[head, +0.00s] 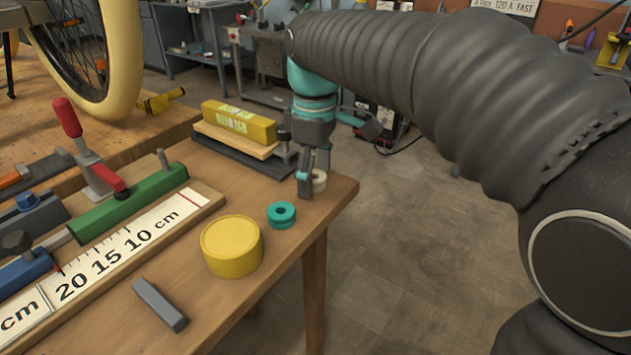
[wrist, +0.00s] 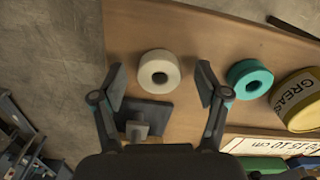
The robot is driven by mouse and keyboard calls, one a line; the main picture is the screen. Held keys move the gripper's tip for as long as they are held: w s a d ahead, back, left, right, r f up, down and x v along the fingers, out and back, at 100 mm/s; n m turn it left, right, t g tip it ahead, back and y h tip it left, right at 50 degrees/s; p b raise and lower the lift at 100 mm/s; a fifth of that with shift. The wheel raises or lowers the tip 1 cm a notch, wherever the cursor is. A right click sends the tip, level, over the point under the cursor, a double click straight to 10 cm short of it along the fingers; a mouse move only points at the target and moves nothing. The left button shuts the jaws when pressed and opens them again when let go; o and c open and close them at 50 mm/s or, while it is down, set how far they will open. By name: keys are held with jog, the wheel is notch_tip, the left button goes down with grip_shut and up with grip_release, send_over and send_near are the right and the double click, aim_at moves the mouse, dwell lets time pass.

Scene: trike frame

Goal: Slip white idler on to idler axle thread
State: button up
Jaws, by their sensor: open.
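The white idler (head: 320,180), a cream ring with a dark centre hole, lies near the table's far right corner. In the wrist view the white idler (wrist: 158,71) lies flat between and slightly beyond my fingertips. My gripper (head: 312,180) is low over it, pointing down, and partly hides it in the head view. In the wrist view my gripper (wrist: 161,84) is open, with visible gaps between both fingers and the idler. A grey plate with an upright stub (wrist: 137,130) sits close to the idler; I cannot tell whether this is the idler axle.
A teal ring (head: 281,214) and a yellow grease tin (head: 231,246) stand nearby. A grey bar (head: 160,303) lies at the front. A yellow box (head: 239,121) sits behind, and a ruler board (head: 110,252) with a green block (head: 130,208) lies left. The floor beyond is open.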

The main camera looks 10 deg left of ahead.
jog(key=c, duration=1.1)
